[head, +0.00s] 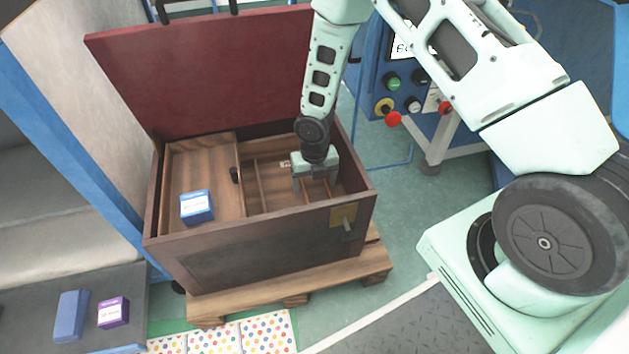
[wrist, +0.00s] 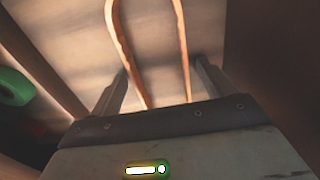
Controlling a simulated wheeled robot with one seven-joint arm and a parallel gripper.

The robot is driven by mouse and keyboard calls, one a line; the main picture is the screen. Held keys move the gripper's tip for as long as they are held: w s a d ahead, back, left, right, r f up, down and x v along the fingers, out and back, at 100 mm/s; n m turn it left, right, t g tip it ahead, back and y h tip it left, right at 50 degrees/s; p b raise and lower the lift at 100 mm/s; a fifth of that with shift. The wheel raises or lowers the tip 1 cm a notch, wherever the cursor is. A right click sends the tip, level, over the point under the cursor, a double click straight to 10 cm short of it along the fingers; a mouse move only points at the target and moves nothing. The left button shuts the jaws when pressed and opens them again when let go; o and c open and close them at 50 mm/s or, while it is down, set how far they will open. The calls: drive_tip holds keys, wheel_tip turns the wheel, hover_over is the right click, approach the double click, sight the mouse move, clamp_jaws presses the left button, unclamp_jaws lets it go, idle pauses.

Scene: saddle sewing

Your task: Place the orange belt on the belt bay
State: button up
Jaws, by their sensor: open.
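A thin orange belt (wrist: 183,45), seen as two curved strips, runs between the fingers of my gripper in the wrist view. It lies on or close to a light wooden floor; I cannot tell if it touches. My gripper (head: 314,184) is inside the right part of the open wooden chest, pointing down. Its fingers (wrist: 161,72) are spread on either side of the belt, apart from it. Thin dividers (head: 258,186) split this part into compartments. I cannot tell for certain which one is the belt bay. The belt's lower end is hidden behind my gripper.
The chest (head: 270,235) stands on a pallet (head: 290,285), its red lid (head: 210,70) raised behind. A blue box (head: 196,207) sits on the left tray. A purple box (head: 113,312) lies outside at lower left. A green object (wrist: 14,88) shows at the wrist view's left edge.

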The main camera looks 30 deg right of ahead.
drive_tip(key=s+a+r+m+p, duration=0.2)
drive_tip(key=a+r+m+p, duration=0.1)
drive_tip(key=r, duration=0.8)
drive_tip(key=s+a+r+m+p, duration=0.2)
drive_tip(key=r+m+p, duration=0.1)
drive_tip(key=r, duration=0.8)
drive_tip(key=s+a+r+m, duration=0.3)
drive_tip(key=s+r+m, duration=0.5)
drive_tip(key=s+m, duration=0.2)
drive_tip(key=s+a+r+m, duration=0.3)
drive_tip(key=s+r+m, duration=0.5)
drive_tip(key=s+m, duration=0.2)
drive_tip(key=shift+s+r+y, duration=0.25)
drive_tip(key=shift+s+y, duration=0.05)
drive_tip(key=shift+s, duration=0.75)
drive_tip(key=shift+a+r, duration=0.1)
